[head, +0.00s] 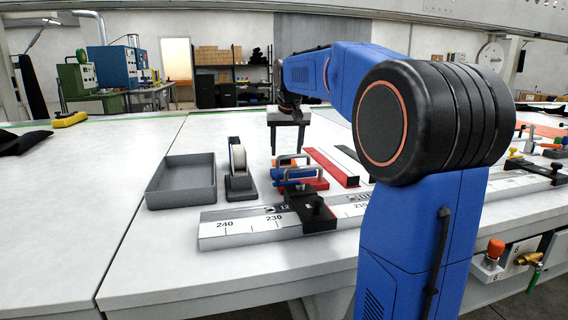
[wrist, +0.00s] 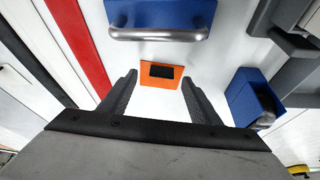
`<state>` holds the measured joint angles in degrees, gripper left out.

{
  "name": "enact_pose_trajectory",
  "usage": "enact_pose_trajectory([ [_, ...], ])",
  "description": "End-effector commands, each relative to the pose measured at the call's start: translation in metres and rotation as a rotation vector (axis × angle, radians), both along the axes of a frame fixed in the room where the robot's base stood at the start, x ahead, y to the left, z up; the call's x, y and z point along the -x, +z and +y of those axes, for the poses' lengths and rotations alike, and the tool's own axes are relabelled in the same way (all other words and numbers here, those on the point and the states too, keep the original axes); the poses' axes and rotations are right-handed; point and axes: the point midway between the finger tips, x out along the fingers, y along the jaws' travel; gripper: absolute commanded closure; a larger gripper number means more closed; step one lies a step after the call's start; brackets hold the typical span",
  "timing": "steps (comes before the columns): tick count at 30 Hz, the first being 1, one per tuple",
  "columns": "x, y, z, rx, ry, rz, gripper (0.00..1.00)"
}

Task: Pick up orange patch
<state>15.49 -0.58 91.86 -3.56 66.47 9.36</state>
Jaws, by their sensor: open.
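The orange patch (wrist: 147,82), a small flat orange rectangle with a dark rectangle on it, lies on the white table in the wrist view. My gripper (wrist: 159,82) is open, with one finger to the left of the patch and one to the right. The patch appears between the fingertips, not gripped; the remaining height gap cannot be judged. In the head view my gripper (head: 288,150) points down behind the metal handle and the blue and red items, where a bit of orange shows, partly hidden.
A blue block with a metal handle (wrist: 158,32) stands just beyond the patch. Another blue block (wrist: 252,97) is on the right and a red bar (wrist: 80,38) on the left. In the head view, a grey tray (head: 180,183), tape dispenser (head: 239,170) and ruler rail (head: 250,225) are nearby.

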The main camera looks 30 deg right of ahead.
Motion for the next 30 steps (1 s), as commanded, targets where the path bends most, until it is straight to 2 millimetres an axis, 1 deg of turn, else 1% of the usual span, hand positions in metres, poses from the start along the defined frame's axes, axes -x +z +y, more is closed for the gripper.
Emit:
enact_pose_trajectory([
  [3, -0.005, -0.017, 0.002, -0.001, 0.001, 0.003, 0.43],
  [7, -0.011, -0.031, -0.001, -0.001, 0.000, 0.002, 0.43],
  [9, -0.012, -0.034, -0.002, 0.000, 0.000, 0.000, 0.43],
  [15, -0.012, -0.034, -0.002, 0.000, 0.000, 0.000, 0.43],
  [17, -0.012, -0.034, -0.002, 0.000, 0.000, 0.000, 0.57],
  [18, -0.012, -0.034, -0.002, 0.000, 0.000, 0.000, 0.67],
  [20, -0.012, -0.034, -0.002, 0.000, 0.000, 0.000, 0.81],
  [21, -0.012, -0.034, -0.002, 0.000, 0.000, 0.000, 0.86],
  [30, -0.012, -0.034, -0.002, 0.000, 0.000, 0.000, 0.86],
])
